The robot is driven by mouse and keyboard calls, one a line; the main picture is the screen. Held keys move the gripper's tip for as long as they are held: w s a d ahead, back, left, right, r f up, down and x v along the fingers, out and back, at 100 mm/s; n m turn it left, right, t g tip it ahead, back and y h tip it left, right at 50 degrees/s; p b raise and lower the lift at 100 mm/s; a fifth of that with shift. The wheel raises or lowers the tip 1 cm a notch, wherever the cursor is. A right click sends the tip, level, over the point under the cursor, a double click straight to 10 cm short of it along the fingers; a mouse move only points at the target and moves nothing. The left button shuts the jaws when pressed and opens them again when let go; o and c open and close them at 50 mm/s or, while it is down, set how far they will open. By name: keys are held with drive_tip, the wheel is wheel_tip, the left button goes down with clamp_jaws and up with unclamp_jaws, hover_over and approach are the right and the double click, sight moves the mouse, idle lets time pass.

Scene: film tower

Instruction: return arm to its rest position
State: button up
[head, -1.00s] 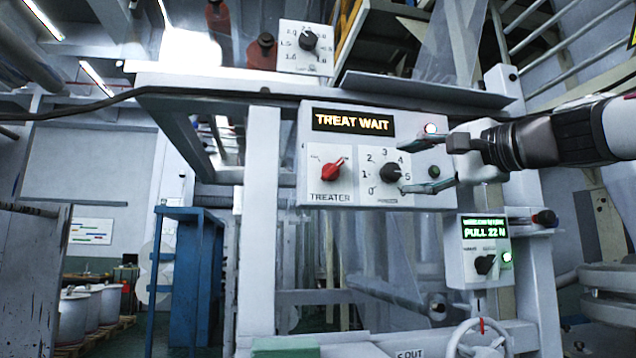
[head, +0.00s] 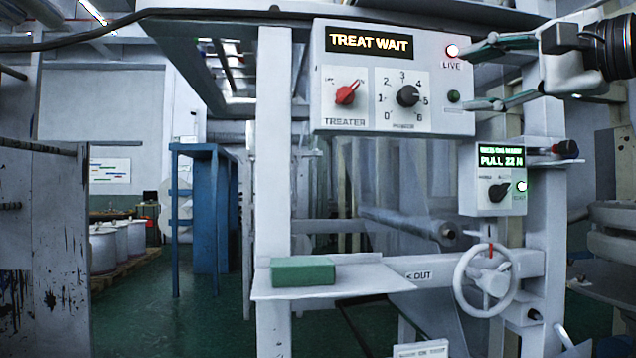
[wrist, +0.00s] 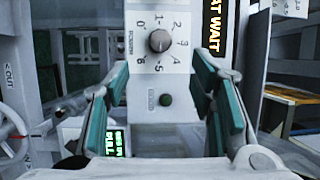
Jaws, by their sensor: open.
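My gripper (head: 480,76) is open and empty in the head view, at the right end of the treater panel (head: 326,98). I cannot tell whether a fingertip touches the panel. The panel display (head: 370,42) reads TREAT WAIT. The red treater knob (head: 347,93) is tilted.
Below right of the panel is a small box (head: 498,195) reading PULL 22 N, with a lit green lamp. A white handwheel (head: 485,280) stands under it. A green block (head: 303,271) lies on a shelf at the lower middle. A blue stand (head: 204,220) is at left, with open floor around it.

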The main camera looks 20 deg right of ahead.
drive_tip(key=a+f+n+g+y+p, duration=0.15)
drive_tip(key=a+f+n+g, duration=0.3)
drive_tip(key=a+f, duration=0.55)
drive_tip(key=a+f+n+g+p, duration=0.4)
drive_tip(key=a+f, duration=0.4)
drive_tip(key=f, duration=0.4)
drive_tip(key=s+a+f+n+g+h, duration=0.1)
drive_tip(key=s+f+n+g+h, duration=0.1)
drive_tip(key=f, duration=0.6)
drive_tip(key=s+a+f+n+g+h+p, duration=0.1)
drive_tip(key=s+a+f+n+g, duration=0.1)
drive_tip(key=s+f+n+g, duration=0.2)
drive_tip(key=s+f+n, duration=0.2)
drive_tip(key=s+f, duration=0.2)
drive_tip(key=f, duration=0.1)
drive_tip(key=shift+s+a+h, duration=0.2)
drive_tip(key=shift+a+h, duration=0.05)
drive_tip(key=shift+h, duration=0.1)
